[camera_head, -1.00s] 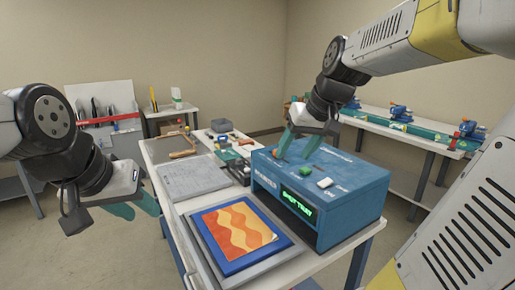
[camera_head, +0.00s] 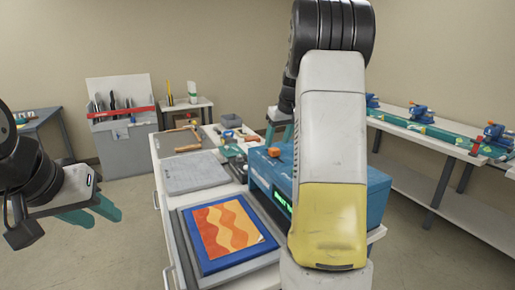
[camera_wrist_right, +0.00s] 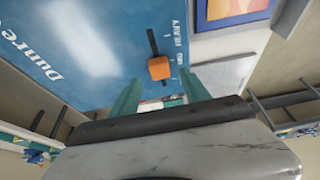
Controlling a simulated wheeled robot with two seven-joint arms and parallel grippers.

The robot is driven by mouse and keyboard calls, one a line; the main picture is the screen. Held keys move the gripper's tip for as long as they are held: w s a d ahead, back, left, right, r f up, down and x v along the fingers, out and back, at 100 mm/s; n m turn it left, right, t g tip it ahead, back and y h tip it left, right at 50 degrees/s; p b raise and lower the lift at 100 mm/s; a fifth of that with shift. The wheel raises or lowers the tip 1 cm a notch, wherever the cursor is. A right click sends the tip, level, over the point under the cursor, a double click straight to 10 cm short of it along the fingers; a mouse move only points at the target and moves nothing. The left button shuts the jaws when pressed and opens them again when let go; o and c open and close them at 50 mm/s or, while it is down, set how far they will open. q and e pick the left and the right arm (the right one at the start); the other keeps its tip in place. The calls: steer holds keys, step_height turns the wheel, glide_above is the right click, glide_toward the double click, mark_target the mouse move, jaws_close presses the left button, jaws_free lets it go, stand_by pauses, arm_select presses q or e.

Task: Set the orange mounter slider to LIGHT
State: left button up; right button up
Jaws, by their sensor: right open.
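The orange slider (camera_head: 273,152) sits on top of the blue mounter (camera_head: 376,195), near its far left corner. In the right wrist view the orange slider (camera_wrist_right: 160,68) stands on a black slot (camera_wrist_right: 152,42), beside the middle of the printed scale and away from the HEAVY end. The label at the other end cannot be read. My right gripper (camera_wrist_right: 158,92) is open, its teal fingers apart on either side of the slot's near end, not touching the slider. My left gripper (camera_head: 92,212) is open and empty, left of the table.
A bench with blue vises (camera_head: 420,113) stands at the right. My right arm hides much of the mounter.

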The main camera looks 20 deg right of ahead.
mark_target(275, 149)
steer(key=shift+x, duration=2.25)
jaws_close()
